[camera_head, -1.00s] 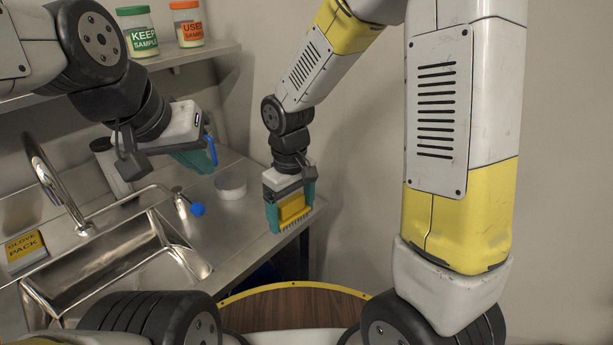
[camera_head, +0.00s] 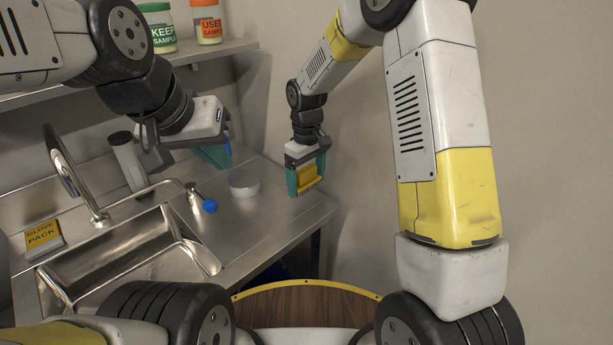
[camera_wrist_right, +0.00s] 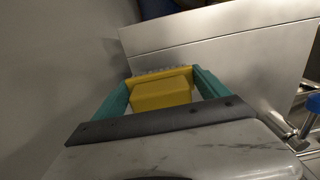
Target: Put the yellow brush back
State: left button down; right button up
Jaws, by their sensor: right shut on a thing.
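The yellow brush (camera_head: 307,177) is a yellow block with pale bristles along its lower edge. My right gripper (camera_head: 307,179) is shut on it, with teal fingers on either side, at the right end of the steel counter. In the right wrist view the brush (camera_wrist_right: 162,90) sits between the two teal fingers, bristles pointing toward the counter edge. I cannot tell whether the bristles touch the counter. My left gripper (camera_head: 213,152) hangs above the counter behind the sink; its teal fingers are partly hidden, so its opening is unclear.
A white round dish (camera_head: 244,184) stands on the steel counter (camera_head: 262,215) left of the brush. The sink (camera_head: 130,262), its faucet (camera_head: 72,172) and a blue-knobbed tap (camera_head: 210,206) lie further left. A glove pack (camera_head: 43,237) is at far left. Sample jars (camera_head: 206,22) stand on the shelf above.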

aim_at(307, 190)
jog(key=shift+f, duration=1.75)
jog(key=shift+f, duration=0.2)
jog(key=o, duration=1.2)
jog(key=shift+c, duration=0.2)
